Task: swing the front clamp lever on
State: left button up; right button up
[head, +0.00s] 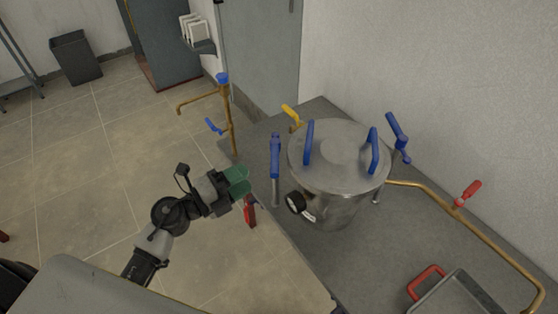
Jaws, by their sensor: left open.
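A steel pot (340,205) with a round lid (340,146) stands on the grey counter. The lid has two blue handles. One clamp lever with a blue grip (275,155) stands upright on a metal rod at the pot's left side, apart from the lid's rim. A second blue clamp lever (398,135) tilts outward at the right side. My left gripper (238,181) has green fingertips and is open and empty, just left of the nearer lever and not touching it. My right gripper is not in view.
A dial gauge (295,203) sits on the pot's front. A red handle (249,212) is below my left gripper. Copper pipes with a yellow valve handle (291,115) and a red one (468,193) run near the pot. A tray (460,296) lies at lower right.

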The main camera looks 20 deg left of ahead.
aim_at(272, 160)
pick_arm(q)
jog(key=p+x, duration=0.2)
jog(key=x, duration=0.7)
jog(key=shift+w+d, duration=0.2)
jog(key=shift+w, duration=0.15)
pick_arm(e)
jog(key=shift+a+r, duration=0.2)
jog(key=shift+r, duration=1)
pick_arm(q)
grip_shut()
